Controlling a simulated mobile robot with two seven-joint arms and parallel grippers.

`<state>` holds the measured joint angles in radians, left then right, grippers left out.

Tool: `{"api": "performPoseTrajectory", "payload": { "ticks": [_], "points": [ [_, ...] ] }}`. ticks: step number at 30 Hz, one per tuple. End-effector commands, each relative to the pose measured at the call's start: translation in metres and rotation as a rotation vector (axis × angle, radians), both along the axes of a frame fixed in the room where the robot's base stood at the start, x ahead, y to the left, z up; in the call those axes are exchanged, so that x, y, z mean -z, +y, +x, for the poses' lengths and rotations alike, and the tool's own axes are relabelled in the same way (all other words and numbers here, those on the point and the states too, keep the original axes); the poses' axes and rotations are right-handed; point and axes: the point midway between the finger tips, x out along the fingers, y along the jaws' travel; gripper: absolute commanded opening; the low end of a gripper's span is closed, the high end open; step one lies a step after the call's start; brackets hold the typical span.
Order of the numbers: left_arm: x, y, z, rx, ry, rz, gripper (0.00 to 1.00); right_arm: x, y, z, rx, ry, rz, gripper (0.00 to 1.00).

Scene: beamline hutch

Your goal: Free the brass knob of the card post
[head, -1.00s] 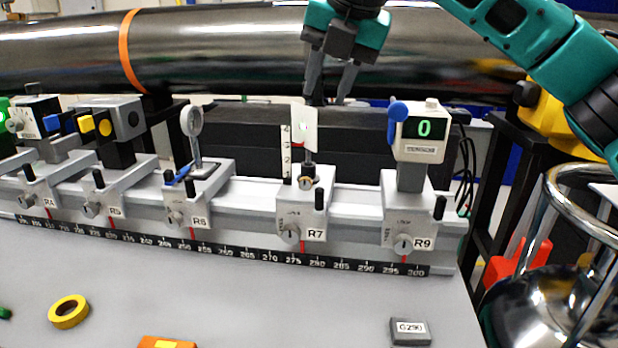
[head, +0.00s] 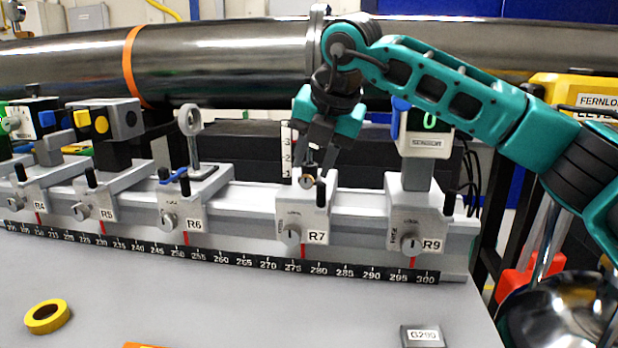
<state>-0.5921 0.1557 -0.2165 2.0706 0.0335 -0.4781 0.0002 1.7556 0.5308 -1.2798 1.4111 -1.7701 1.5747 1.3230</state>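The card post stands on the carrier labelled R7 (head: 317,237). Its brass knob (head: 308,181) shows at the front of the post holder, just below my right gripper (head: 314,168). My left gripper is not in view.
Carrier R6 (head: 195,224) with a round lens mount (head: 191,125) stands to the left. Carrier R9 (head: 433,244) with a display box (head: 424,138) stands to the right, partly behind my arm. A large steel pipe (head: 225,55) runs behind. The front table is mostly clear.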

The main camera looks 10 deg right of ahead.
Motion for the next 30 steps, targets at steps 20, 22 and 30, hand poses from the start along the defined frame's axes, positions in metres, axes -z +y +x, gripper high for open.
{"api": "performPoseTrajectory", "payload": {
  "ticks": [20,22,30],
  "points": [
    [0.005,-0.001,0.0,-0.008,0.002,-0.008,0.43,0.034,0.005,0.018,-0.001,-0.001,0.0,0.33],
    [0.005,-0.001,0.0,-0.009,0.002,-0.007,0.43,0.034,0.005,0.018,-0.001,-0.001,0.0,0.27],
    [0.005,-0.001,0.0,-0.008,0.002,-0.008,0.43,0.034,0.005,0.018,-0.001,-0.001,0.0,0.01]
  ]
}}
